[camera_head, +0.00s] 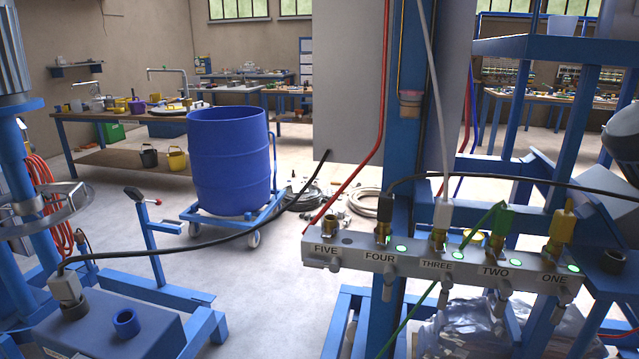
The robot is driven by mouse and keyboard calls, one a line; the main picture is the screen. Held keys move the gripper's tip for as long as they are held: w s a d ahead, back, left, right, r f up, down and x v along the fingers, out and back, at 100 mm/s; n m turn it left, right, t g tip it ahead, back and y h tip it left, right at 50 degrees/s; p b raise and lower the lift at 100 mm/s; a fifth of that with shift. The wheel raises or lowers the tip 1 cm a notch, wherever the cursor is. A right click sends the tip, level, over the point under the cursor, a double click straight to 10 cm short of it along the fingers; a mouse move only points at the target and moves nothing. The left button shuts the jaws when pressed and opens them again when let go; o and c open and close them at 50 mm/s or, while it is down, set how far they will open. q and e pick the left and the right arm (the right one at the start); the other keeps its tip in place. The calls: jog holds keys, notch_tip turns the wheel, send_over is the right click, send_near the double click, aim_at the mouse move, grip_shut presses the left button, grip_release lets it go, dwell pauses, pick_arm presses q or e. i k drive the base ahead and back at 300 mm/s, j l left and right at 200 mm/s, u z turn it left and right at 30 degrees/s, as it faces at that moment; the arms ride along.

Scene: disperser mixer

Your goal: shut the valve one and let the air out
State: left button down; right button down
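A grey valve manifold (345,258) crosses the right half of the head view, labelled FIVE, FOUR, THREE, TWO, ONE from left to right. Valve one (562,297) is at the right end, its small grey handle hanging below the label. A yellow plug (562,226) sits on top of the port there. A green light (573,267) is lit beside ONE; lights by TWO, THREE and FOUR are also green. The spot by FIVE (347,241) is dark. Its handle (322,263) looks turned sideways, unlike the others. Neither gripper shows.
Black, white and green hoses join the manifold; a black hose (200,243) runs to a blue box (125,335) at lower left. A blue drum (228,160) stands on a wheeled cart behind. Blue frame posts (392,200) surround the manifold.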

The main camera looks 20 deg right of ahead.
aim_at(562, 293)
jog(key=k+l, duration=0.1)
jog(key=l, duration=0.45)
jog(key=k+l, duration=0.1)
jog(key=l, duration=0.45)
jog(key=k+l, duration=0.1)
jog(key=l, duration=1.05)
jog(key=k+l, duration=0.15)
jog(key=l, duration=0.4)
jog(key=k+l, duration=0.1)
jog(key=l, duration=0.45)
jog(key=k+l, duration=0.1)
jog(key=l, duration=0.5)
